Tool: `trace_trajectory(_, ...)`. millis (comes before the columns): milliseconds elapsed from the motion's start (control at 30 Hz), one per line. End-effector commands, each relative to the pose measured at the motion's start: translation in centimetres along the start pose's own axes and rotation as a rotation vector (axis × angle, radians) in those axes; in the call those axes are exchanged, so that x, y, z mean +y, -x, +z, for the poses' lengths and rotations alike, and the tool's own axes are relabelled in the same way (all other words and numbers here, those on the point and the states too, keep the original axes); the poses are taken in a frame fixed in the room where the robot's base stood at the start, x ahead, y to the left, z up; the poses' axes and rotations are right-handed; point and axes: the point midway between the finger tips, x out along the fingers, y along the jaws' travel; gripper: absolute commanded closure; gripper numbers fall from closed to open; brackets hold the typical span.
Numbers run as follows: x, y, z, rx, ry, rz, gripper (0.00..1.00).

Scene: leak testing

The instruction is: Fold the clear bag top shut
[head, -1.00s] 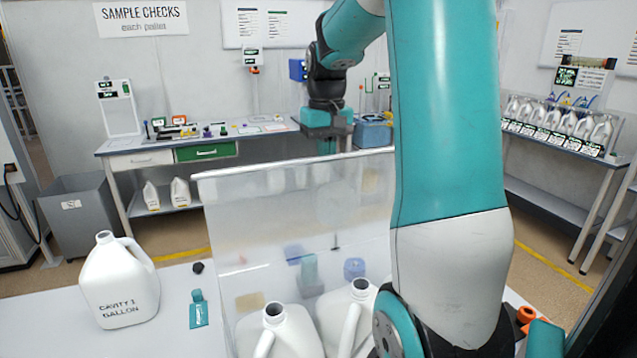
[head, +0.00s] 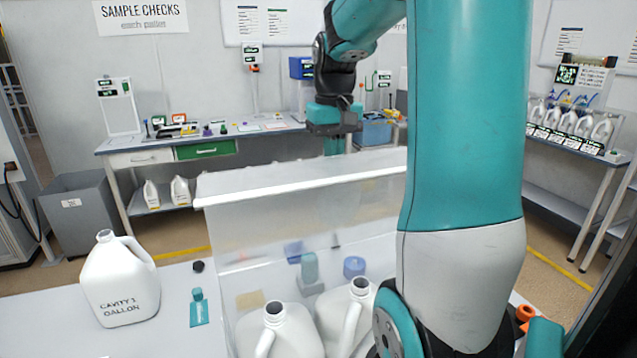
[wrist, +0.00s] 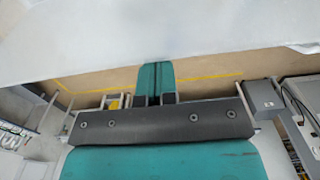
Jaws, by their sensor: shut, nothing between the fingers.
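The clear bag (head: 300,225) stands in front of me as a translucent sheet-walled bag with a pale top edge. White jugs (head: 275,330) are inside it or right at it. Its top now shows a sloping flap (head: 290,178) behind the front edge. My gripper (head: 334,143) is at the far side of the bag top, its lower end partly hidden behind the flap. In the wrist view my gripper's teal fingers (wrist: 156,85) are together with nothing between them. A broad pale sheet (wrist: 150,35), which looks like the bag, spans the top of that view.
A jug marked "Cavity 1 gallon" (head: 122,280) stands left on the white table (head: 150,342), beside a teal tag (head: 199,308) and a black cap (head: 198,266). A back bench (head: 190,140) holds small items. A right shelf (head: 560,138) holds several jugs.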

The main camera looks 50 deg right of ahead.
Motion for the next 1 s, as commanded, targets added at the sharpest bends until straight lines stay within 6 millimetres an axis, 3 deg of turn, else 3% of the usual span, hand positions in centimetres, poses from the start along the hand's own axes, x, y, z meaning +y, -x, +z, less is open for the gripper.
trace_trajectory(333, 0.0, 0.6, 2.3, 0.0, -0.001, 0.0, 1.0)
trace_trajectory(800, 0.0, 0.6, 2.8, 0.0, 0.0, 0.0, 1.0)
trace_trajectory(1000, 0.0, 0.6, 4.0, 0.001, -0.001, 0.0, 1.0)
